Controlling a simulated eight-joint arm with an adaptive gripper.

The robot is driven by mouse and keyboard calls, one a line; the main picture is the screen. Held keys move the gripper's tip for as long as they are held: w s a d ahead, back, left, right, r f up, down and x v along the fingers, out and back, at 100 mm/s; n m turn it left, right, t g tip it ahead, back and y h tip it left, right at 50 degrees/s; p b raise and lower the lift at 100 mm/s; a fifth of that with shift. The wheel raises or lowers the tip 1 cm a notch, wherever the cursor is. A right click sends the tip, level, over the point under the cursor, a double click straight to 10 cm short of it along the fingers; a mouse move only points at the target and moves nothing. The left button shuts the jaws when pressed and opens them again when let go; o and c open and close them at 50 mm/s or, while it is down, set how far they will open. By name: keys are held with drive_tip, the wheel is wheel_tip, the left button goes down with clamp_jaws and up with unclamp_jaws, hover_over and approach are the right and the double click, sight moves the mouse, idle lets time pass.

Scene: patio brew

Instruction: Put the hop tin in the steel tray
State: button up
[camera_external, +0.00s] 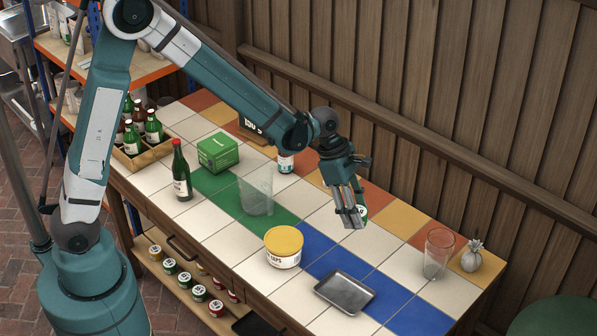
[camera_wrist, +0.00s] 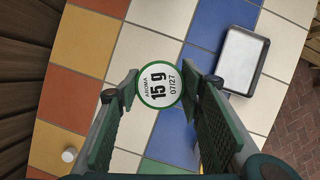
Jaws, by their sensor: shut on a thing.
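The hop tin (camera_wrist: 160,85) is a small round tin with a green rim and a white face reading "AROMA 15 g 07/27". My gripper (camera_wrist: 159,88) is shut on it, one finger on each side. In the external view my gripper (camera_external: 352,218) points down over the tiles right of the table's middle, and only part of the tin (camera_external: 362,212) shows beside the fingers. The steel tray (camera_external: 345,292) lies flat and empty near the table's front edge, apart from the gripper. It also shows at the upper right of the wrist view (camera_wrist: 241,62).
A yellow-lidded tub (camera_external: 283,247) stands left of the tray. A clear pitcher (camera_external: 257,194), green box (camera_external: 218,152) and bottle (camera_external: 181,172) stand farther left. A glass (camera_external: 437,254) and small sack (camera_external: 472,257) stand at right. Tiles between gripper and tray are clear.

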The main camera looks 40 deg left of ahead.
drive_tip(key=s+d+m+g, duration=0.1)
drive_tip(key=s+d+m, duration=0.1)
drive_tip(key=s+d, duration=0.3)
drive_tip(key=s+d+m+g, duration=0.1)
drive_tip(key=s+d+m, duration=0.2)
drive_tip(key=s, duration=0.8)
drive_tip(key=d, duration=0.2)
drive_tip(key=shift+s+d+r+b, duration=0.15)
drive_tip(key=shift+d+r+b, duration=0.15)
drive_tip(key=shift+b, duration=0.05)
drive_tip(key=shift+f, duration=0.1)
drive_tip(key=b, duration=0.2)
hover_over(348, 297)
drive_tip(key=a, duration=0.2)
drive_tip(key=shift+d+f, duration=0.2)
drive_tip(key=shift+f, duration=2.85)
drive_tip(key=shift+f, duration=0.1)
drive_tip(key=shift+f, duration=1.75)
drive_tip(key=shift+f+b, duration=0.2)
drive_tip(key=shift+b, duration=0.2)
drive_tip(key=o, duration=0.6)
drive_tip(key=shift+c, duration=0.2)
